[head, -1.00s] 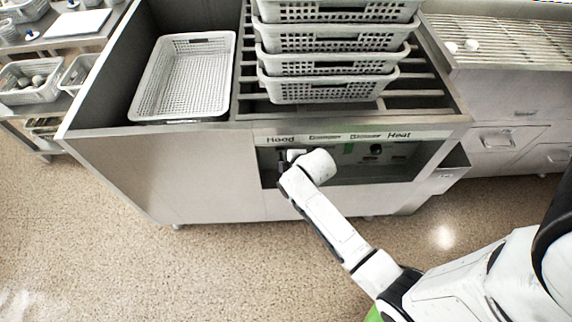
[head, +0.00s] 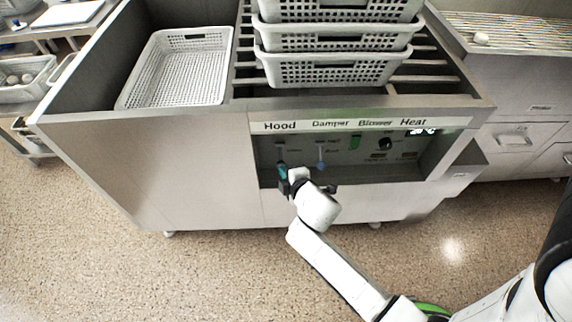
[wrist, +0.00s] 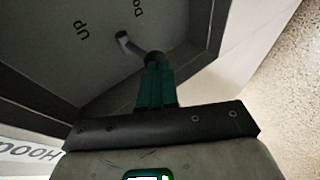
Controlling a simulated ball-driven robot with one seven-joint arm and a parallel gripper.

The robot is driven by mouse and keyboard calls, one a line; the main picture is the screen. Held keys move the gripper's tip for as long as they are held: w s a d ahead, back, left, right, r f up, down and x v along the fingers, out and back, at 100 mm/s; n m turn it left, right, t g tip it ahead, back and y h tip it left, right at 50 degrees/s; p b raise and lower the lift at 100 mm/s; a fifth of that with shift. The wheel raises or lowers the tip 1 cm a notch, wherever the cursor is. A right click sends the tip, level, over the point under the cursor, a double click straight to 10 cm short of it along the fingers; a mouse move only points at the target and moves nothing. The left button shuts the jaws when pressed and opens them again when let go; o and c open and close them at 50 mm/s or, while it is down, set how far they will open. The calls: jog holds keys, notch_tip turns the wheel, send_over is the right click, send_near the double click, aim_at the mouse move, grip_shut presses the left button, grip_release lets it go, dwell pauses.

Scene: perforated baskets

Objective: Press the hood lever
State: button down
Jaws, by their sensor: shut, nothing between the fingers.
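The hood lever (wrist: 133,46) is a short grey rod with a dark end, on a grey panel between the words UP and a partly hidden word starting DO. In the head view it sits under the Hood label (head: 280,127), mostly blocked by my gripper (head: 283,172). In the wrist view my gripper (wrist: 154,66) has its teal fingers shut together and empty. Their tips line up with the lever's dark end; I cannot tell whether they touch it.
The recessed control panel (head: 352,168) also has a damper lever (head: 321,158), a green blower switch (head: 355,142) and a heat knob (head: 386,144). Stacked perforated baskets (head: 335,70) and a single basket (head: 180,75) stand on top. Open floor (head: 150,280) lies in front.

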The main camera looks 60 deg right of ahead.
jog(key=shift+r+p, duration=0.1)
jog(key=shift+p, duration=0.25)
jog(key=shift+r, duration=0.1)
jog(key=shift+r+p, duration=0.7)
jog(key=shift+p, duration=0.15)
